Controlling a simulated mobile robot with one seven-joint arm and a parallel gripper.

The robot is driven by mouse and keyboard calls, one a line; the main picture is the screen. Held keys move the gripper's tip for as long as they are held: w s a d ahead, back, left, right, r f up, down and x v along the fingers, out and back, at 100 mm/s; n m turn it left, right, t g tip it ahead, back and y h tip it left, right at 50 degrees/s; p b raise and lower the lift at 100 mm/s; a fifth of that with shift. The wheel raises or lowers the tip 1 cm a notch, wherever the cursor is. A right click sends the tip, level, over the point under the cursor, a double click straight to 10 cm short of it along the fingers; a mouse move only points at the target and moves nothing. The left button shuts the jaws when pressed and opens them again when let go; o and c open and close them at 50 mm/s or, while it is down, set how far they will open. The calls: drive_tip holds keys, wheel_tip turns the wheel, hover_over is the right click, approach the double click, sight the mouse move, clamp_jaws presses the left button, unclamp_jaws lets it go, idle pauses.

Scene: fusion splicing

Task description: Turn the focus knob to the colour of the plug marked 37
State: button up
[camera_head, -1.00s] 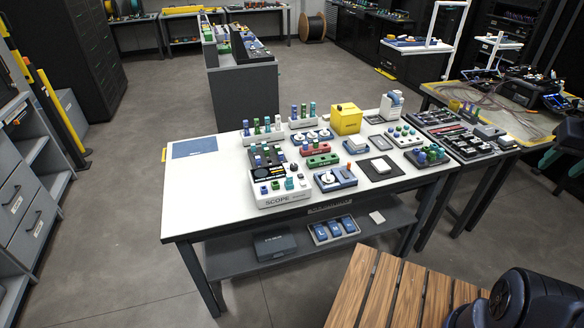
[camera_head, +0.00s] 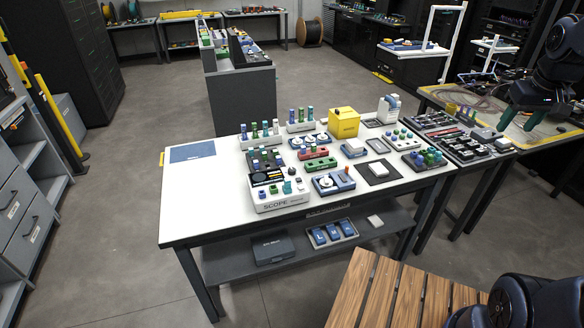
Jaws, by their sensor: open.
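A white box lettered SCOPE (camera_head: 283,201) stands at the front of the white table, with a dark panel and several small coloured parts on top. A small dark knob (camera_head: 291,171) stands at its back right; I cannot tell whether it is the focus knob. Coloured plugs stand upright in a left rack (camera_head: 262,139) and a back rack (camera_head: 301,126), and more sit in a dark block (camera_head: 426,161) at the right. Their numbers are too small to read, so I cannot pick out 37. My gripper (camera_head: 521,119) is open and empty at the right, with greenish fingers, well away from the scope.
The white table (camera_head: 200,205) has clear room at its left, beside a blue mat (camera_head: 193,151). A second table (camera_head: 487,175) holds dark trays.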

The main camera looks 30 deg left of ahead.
drive_tip(key=w+a+f+n+g, duration=0.1)
drive_tip(key=w+a+n, duration=0.2)
drive_tip(key=w+a, duration=0.35)
drive_tip(key=w+a+f+n, duration=0.15)
drive_tip(key=w+a, duration=0.25)
drive_tip(key=a, duration=0.5)
drive_tip(key=n+g, duration=0.3)
drive_tip(key=n, duration=1)
hover_over(292, 169)
wheel_tip(292, 169, down, 25)
wheel_tip(292, 169, down, 11)
drive_tip(key=shift+r, duration=0.2)
drive_tip(key=shift+h, duration=0.3)
